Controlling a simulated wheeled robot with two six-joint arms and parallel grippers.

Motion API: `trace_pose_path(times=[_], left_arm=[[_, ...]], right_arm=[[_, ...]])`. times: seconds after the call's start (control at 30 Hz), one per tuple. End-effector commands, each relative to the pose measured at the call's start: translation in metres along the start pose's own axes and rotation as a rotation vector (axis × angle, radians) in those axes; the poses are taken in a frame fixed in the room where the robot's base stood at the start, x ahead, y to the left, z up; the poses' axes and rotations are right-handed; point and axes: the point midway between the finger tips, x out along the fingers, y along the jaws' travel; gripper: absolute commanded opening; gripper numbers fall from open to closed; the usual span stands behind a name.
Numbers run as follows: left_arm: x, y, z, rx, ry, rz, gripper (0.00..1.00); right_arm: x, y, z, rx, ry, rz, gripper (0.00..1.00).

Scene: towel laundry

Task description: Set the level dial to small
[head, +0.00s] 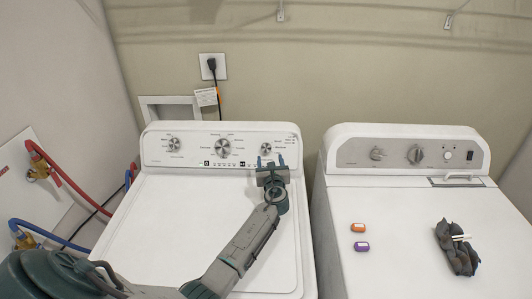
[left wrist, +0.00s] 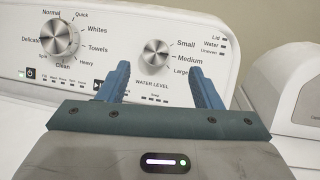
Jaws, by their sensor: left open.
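The water level dial (head: 266,148) is the rightmost round silver knob on the left machine's control panel. In the left wrist view the dial (left wrist: 156,54) has the labels Small, Medium and Large down its right side, with WATER LEVEL below it. I cannot tell which label it points at. My left gripper (head: 271,162) is just in front of and below this dial. Its two blue fingers are open and empty; in the left wrist view the gripper (left wrist: 159,70) has the dial between and beyond its fingertips. My right gripper is not in view.
The panel's cycle dial (left wrist: 60,39) is left of the level dial. The washer lid (head: 170,225) is clear under my arm. On the right machine lie an orange box (head: 358,227), a purple box (head: 361,246) and a dark cloth bundle (head: 455,247).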

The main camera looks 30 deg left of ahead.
Motion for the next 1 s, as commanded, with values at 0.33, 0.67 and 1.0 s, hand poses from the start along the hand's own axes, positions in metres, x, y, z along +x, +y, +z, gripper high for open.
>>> trace_pose_path(times=[0.33, 0.67, 1.0], left_arm=[[0.058, 0.001, -0.004, 0.0, -0.001, 0.001, 0.59], [0.068, 0.001, 0.0, 0.001, -0.001, 0.001, 0.59], [0.068, 0.001, 0.0, 0.001, -0.001, 0.001, 0.15]], right_arm=[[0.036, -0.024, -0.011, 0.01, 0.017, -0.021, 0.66], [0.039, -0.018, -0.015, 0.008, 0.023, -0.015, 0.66], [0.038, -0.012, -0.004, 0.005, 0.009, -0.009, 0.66]])
